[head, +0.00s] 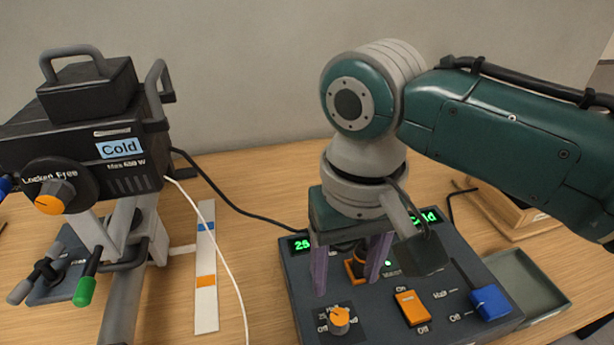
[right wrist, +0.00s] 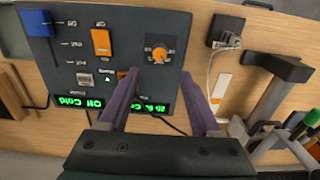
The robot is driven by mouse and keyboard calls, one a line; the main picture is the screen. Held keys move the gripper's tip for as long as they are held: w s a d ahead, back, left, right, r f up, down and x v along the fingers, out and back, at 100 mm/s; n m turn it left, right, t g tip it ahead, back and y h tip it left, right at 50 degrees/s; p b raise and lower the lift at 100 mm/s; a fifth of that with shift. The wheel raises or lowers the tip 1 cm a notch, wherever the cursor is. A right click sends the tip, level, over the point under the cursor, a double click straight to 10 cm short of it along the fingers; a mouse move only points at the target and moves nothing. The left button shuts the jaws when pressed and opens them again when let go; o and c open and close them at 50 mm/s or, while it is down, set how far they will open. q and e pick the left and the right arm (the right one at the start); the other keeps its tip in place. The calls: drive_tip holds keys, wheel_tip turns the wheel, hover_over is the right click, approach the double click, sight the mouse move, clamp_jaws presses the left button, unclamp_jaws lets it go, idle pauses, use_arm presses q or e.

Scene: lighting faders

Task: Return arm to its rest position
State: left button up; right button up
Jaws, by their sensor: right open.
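My right gripper (head: 347,283) is open over the dark control box (head: 459,262), with its two purple fingers pointing down. The gripper and wrist hide part of the green displays, which show "25" at the left and "Cold" at the right. My left gripper is not in view.
The box carries an orange knob (head: 339,318), an orange switch (head: 411,307) and a blue fader (head: 490,301). A lamp labelled "Cold" (head: 90,145) stands left, with cables. A white strip (head: 206,255) lies between. A grey tray (head: 525,280) lies right. The wall is behind.

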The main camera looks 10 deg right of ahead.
drive_tip(key=shift+r, duration=0.1)
idle(0.3)
drive_tip(key=s+a+n+t+y, duration=0.1)
drive_tip(key=s+a+n+y, duration=0.15)
drive_tip(key=s, duration=0.55)
drive_tip(key=s+d+r+t+h, duration=0.2)
drive_tip(key=s+d+r+t, duration=0.15)
drive_tip(key=s+d, duration=0.65)
wheel_tip(320, 180, up, 32)
drive_tip(key=w+p, duration=0.1)
drive_tip(key=p, duration=3)
drive_tip(key=shift+w+d+m+g+p, duration=0.25)
drive_tip(key=shift+d+m+g+p, duration=0.05)
drive_tip(key=shift+m+g+p, duration=0.15)
